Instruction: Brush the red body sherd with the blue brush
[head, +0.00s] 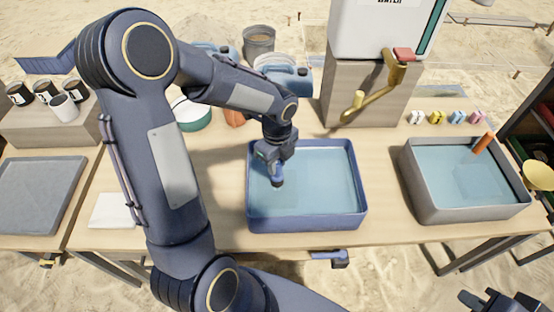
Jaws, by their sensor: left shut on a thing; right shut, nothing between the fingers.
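My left gripper (275,157) reaches over the left part of a blue basin (357,212) of water. It is shut on a small blue thing (277,181), which looks like part of the blue brush; its lower end is hard to make out against the water. My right gripper (484,300) is at the bottom right corner, shut and empty, in front of the table. I cannot pick out the red body sherd for sure. An orange-red thing (234,118) shows behind my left arm, mostly hidden, too little to identify.
A grey basin (424,199) of water with an orange-handled tool (484,143) stands right. A water tank (375,30) on a block with a brass tap (385,85) stands behind. A white pad (113,211) and grey tray (38,195) lie left. Bare wood (383,175) separates the basins.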

